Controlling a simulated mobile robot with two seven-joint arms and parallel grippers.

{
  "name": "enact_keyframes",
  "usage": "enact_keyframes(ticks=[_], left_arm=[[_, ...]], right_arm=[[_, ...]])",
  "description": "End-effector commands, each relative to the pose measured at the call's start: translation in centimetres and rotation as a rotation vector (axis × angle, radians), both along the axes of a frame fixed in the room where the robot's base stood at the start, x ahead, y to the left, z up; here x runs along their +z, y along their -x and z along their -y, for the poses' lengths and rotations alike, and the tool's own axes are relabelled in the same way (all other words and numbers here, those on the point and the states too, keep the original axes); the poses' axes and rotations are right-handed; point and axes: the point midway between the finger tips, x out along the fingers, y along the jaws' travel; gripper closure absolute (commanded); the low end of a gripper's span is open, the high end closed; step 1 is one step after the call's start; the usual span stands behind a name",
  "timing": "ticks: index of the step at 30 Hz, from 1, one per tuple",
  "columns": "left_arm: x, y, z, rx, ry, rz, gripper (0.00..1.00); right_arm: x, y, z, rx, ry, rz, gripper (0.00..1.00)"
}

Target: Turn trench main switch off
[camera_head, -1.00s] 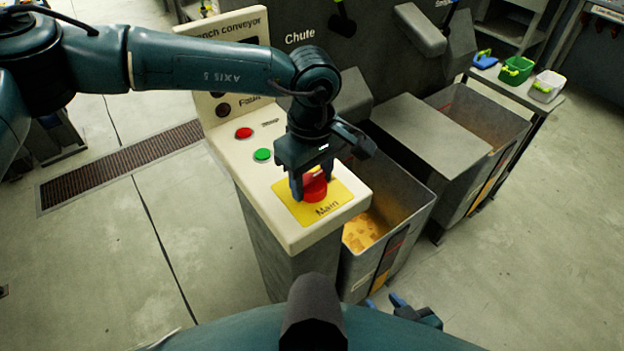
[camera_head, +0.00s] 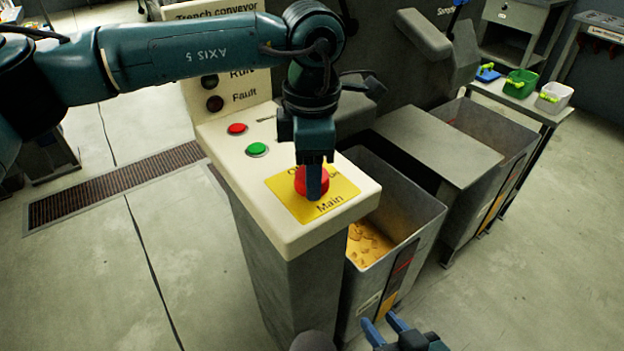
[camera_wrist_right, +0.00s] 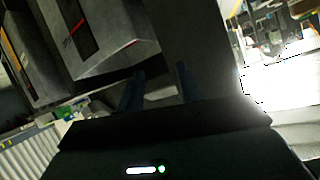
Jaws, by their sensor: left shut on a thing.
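The main switch (camera_head: 312,181) is a red knob on a yellow plate (camera_head: 337,207) marked "Main", on top of the cream trench conveyor panel (camera_head: 228,178). My left gripper (camera_head: 313,184) is over the switch from above, shut on the red knob. Its near finger covers the middle of the knob, and the far finger is hidden behind it. My right gripper (camera_head: 385,328) is low at the bottom edge of the head view, open and empty, away from the panel. Its two fingers stand apart in the right wrist view (camera_wrist_right: 158,90).
A red button (camera_head: 237,128) and a green button (camera_head: 257,149) sit on the panel behind the switch. A grey bin (camera_head: 405,262) with yellowish bits stands right of the panel. Small green (camera_head: 520,83) and white (camera_head: 553,97) baskets are on a bench at the back right.

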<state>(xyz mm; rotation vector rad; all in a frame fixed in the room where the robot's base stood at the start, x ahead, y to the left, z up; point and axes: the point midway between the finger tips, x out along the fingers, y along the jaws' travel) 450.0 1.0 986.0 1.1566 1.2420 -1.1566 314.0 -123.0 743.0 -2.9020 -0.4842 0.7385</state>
Motion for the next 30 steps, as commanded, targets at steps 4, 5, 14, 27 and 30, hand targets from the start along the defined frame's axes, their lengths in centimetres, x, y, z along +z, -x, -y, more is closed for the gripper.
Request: enact_keyframes(ticks=[4,5,14,27,30], left_arm=[[-0.3,0.0,0.0,0.139,0.001,0.002,0.74],[-0.3,0.0,0.0,0.166,0.0,0.002,0.74],[-0.2,0.0,0.0,0.4,0.0,0.0,0.74],[0.0,0.0,0.0,0.562,0.0,0.0,0.74],[0.0,0.0,0.0,0.571,0.0,0.0,0.74]], right_arm=[[-0.2,0.2,0.4,-0.01,0.002,0.039,0.64],[-0.1,0.3,0.5,-0.013,0.002,0.047,0.64],[0.5,0.7,1.5,-0.03,0.015,0.104,0.64],[0.9,1.2,1.7,-0.033,0.021,0.137,0.64],[0.8,1.3,1.8,-0.033,0.022,0.133,0.64]])
